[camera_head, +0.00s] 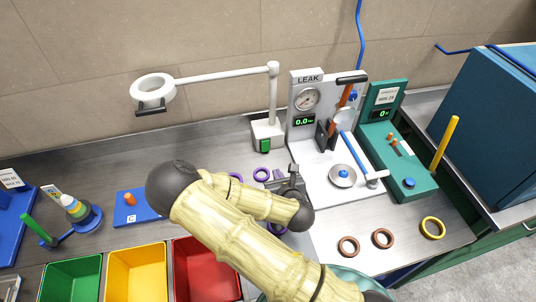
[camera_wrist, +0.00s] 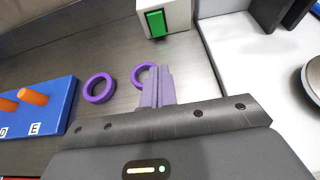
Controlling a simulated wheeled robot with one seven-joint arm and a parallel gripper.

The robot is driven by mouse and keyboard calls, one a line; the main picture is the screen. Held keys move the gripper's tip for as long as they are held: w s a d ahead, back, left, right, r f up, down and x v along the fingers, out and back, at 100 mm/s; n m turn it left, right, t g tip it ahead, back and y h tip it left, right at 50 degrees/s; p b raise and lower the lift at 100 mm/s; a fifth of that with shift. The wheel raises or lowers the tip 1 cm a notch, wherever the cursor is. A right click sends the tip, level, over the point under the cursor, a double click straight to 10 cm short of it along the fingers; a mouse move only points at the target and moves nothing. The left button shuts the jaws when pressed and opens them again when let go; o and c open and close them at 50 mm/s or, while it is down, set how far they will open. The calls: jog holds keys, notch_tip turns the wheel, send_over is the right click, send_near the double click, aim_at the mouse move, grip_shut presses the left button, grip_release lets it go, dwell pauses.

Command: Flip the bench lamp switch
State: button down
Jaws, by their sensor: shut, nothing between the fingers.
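The bench lamp (camera_head: 212,75) has a white ring head on a long arm and post, in the head view. Its white base (camera_head: 270,130) stands at the back of the bench. The green switch (camera_head: 265,145) is on the front face of the base. It also shows at the top of the wrist view (camera_wrist: 157,23). Which way the switch is tipped I cannot tell. My gripper (camera_head: 281,174) is in front of the base, its fingers pointing at it. In the wrist view the fingers (camera_wrist: 156,76) are together and empty, just below the switch and apart from it.
Purple rings (camera_wrist: 99,88) lie on the bench by my fingers. A blue peg block (camera_wrist: 40,105) is to the left. The white leak tester (camera_head: 310,140) stands close right, a teal unit (camera_head: 412,175) beyond. Red (camera_head: 206,270), yellow and green bins line the front.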

aim_at(266, 151)
jog(key=p+x, duration=0.1)
jog(key=x, duration=0.3)
jog(key=p+x, duration=0.2)
jog(key=x, duration=0.2)
jog(key=r+p+x, duration=0.1)
jog(key=x, duration=0.4)
jog(key=shift+w+r, duration=0.1)
jog(key=shift+w, duration=0.25)
jog(key=shift+a, duration=0.1)
